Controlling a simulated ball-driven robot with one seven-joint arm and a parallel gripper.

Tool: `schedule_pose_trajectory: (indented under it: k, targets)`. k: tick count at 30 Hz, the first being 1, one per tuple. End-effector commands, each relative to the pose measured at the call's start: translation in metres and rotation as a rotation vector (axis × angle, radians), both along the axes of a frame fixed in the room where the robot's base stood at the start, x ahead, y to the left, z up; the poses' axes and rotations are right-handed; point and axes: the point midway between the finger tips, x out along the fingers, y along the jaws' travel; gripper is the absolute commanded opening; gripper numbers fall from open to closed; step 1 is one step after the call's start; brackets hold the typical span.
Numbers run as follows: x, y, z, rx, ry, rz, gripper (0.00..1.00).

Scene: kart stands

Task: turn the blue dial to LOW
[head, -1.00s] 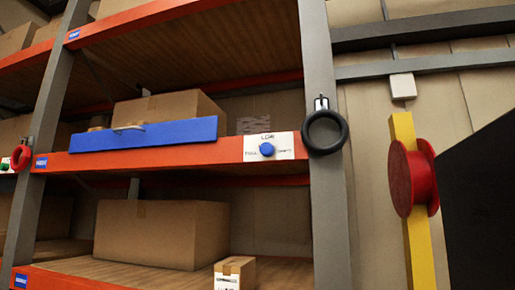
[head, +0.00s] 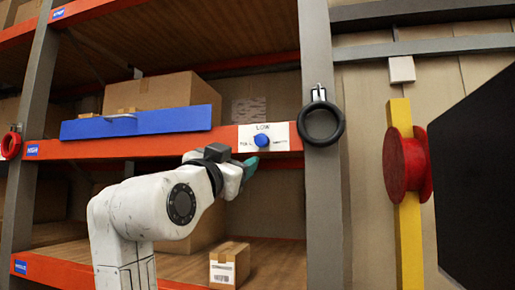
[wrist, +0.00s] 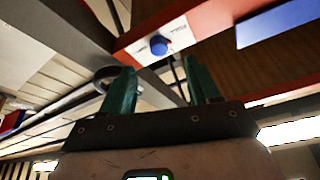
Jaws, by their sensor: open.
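The blue dial (head: 262,140) sits on a white plate (head: 281,132) on the front of the orange shelf beam. LOW is printed above the dial; the words at its left and right are too small to read surely. The dial's pointing direction is unclear. My gripper (head: 250,168) is just below the plate in the head view, with teal fingers partly hidden by the wrist. In the wrist view, my open fingers (wrist: 160,80) are empty and apart, and the blue dial (wrist: 158,46) shows beyond the gap between them, not touched.
A black ring (head: 321,124) hangs on the grey upright right of the plate. A blue panel with a handle (head: 135,123) is on the beam to the left. A small carton (head: 229,265) stands on the lower shelf. A red reel (head: 406,165) is on a yellow post.

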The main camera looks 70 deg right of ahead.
Motion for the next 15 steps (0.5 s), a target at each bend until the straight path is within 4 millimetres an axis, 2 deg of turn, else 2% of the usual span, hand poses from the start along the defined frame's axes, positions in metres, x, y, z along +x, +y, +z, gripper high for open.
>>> schedule_pose_trajectory:
  k: [1, 7, 15]
  targets:
    - [-0.005, 0.001, 0.007, -0.009, -0.014, -0.011, 0.61]
    - [-0.009, -0.011, 0.018, -0.016, -0.022, -0.022, 0.61]
    - [-0.011, -0.055, 0.036, -0.015, -0.020, -0.024, 0.61]
